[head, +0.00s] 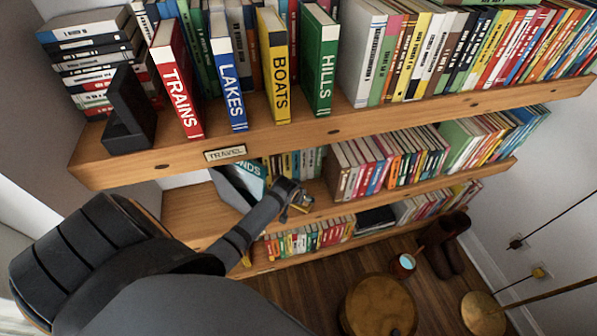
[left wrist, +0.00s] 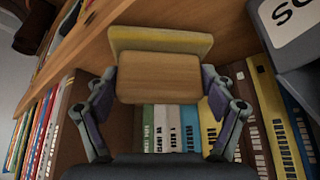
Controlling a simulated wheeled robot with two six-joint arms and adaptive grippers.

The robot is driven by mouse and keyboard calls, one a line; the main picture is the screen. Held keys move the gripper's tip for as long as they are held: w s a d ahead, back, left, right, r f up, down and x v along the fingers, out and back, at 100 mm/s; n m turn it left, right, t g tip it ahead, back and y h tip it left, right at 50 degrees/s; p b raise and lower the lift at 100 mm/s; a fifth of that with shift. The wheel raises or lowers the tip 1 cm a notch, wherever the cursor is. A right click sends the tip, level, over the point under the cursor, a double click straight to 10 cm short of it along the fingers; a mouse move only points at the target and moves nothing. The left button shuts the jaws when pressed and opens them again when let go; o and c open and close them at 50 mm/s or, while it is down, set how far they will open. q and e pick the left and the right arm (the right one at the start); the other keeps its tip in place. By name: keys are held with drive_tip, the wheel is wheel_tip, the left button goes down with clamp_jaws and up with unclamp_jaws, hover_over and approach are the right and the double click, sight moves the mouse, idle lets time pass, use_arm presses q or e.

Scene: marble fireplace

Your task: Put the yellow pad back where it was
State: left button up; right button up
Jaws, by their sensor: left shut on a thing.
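The yellow pad (left wrist: 160,40) sits between the fingers of my left gripper (left wrist: 160,82) in the left wrist view. It shows a yellow strip above a wood-brown block face. My left gripper is shut on it, with one finger at each side. In the head view my left gripper (head: 291,197) is at the middle shelf, below the top shelf's front edge, and a small yellowish bit of the pad (head: 302,206) shows beside it. I cannot tell whether the pad touches the shelf. My right gripper is in neither view.
The top shelf (head: 330,125) carries upright TRAINS, LAKES, BOATS and HILLS books and a black bookend (head: 128,115). A grey-and-white item (head: 240,182) with partly hidden lettering stands left of my gripper. Shelved books (left wrist: 285,125) are close by. A round stool (head: 378,305) stands below.

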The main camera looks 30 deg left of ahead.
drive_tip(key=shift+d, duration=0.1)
use_arm(q)
drive_tip(key=shift+f, duration=0.2)
drive_tip(key=o, duration=0.9)
drive_tip(key=shift+o, duration=0.5)
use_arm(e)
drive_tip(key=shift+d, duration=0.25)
use_arm(q)
drive_tip(key=shift+r, duration=0.15)
